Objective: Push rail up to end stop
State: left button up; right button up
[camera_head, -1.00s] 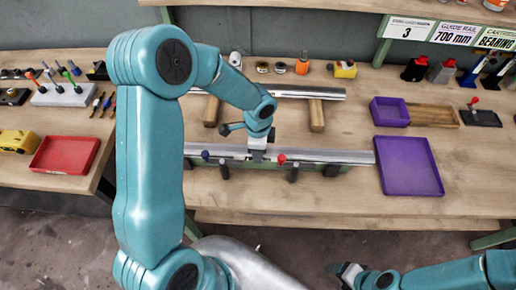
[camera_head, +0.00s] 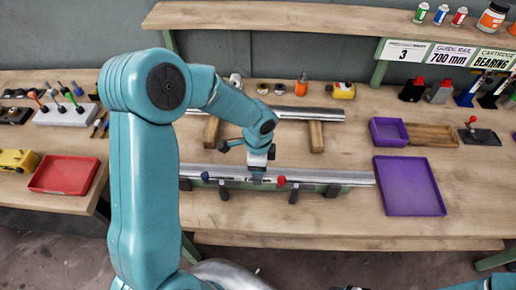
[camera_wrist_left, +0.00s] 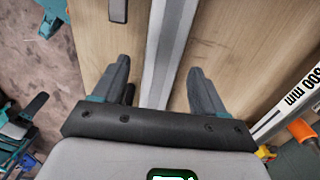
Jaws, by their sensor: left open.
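A long silver guide rail (camera_head: 335,178) lies across a green fixture (camera_head: 310,188) near the bench's front edge. It also shows in the left wrist view (camera_wrist_left: 174,45). My left gripper (camera_head: 257,178) is lowered at the rail's middle. In the left wrist view my left gripper (camera_wrist_left: 160,80) is open, one finger on each side of the rail with gaps. A blue knob (camera_head: 205,176) and a red knob (camera_head: 281,180) stand along the rail. I cannot make out the end stop. Only a sliver of my right gripper (camera_head: 347,288) shows at the bottom edge.
Behind, a second rail (camera_head: 320,115) rests on wooden blocks (camera_head: 316,136). A purple tray (camera_head: 410,187) lies just right of the rail's right end, with a smaller purple bin (camera_head: 388,131) behind. A red tray (camera_head: 63,175) is at left. Bare wood lies in front of the fixture.

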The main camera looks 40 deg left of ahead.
pick_arm(q)
notch_tip(320, 180, up, 14)
jog(key=shift+b, duration=0.35)
jog(key=shift+f, duration=0.1)
dwell(0.4)
